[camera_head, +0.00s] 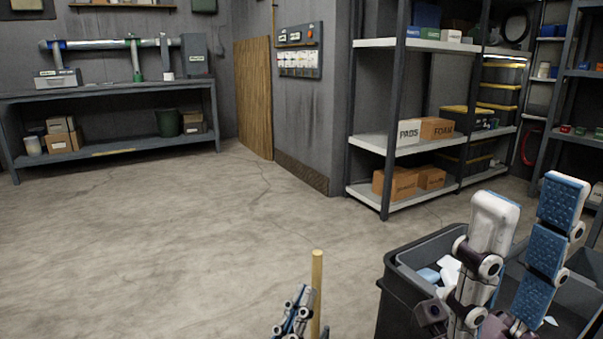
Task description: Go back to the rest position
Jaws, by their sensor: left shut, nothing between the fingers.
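My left gripper (297,314) shows small at the bottom edge, cut off by the frame. Its blue-padded fingers are shut. It is beside an upright pale wooden rod (317,290), with the rod just to its right; I cannot tell if they touch. My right gripper (530,195) is large at the lower right, in front of and over a dark bin. Its white and blue-padded fingers point up and stand apart, with nothing seen between them. Parts of the bin are hidden behind it.
The dark bin (397,290) holds white and pale blue scraps. Metal shelving (387,152) with boxes stands at the back right. A workbench (110,91) with a pipe rig stands at the back left. The concrete floor (180,240) between is clear.

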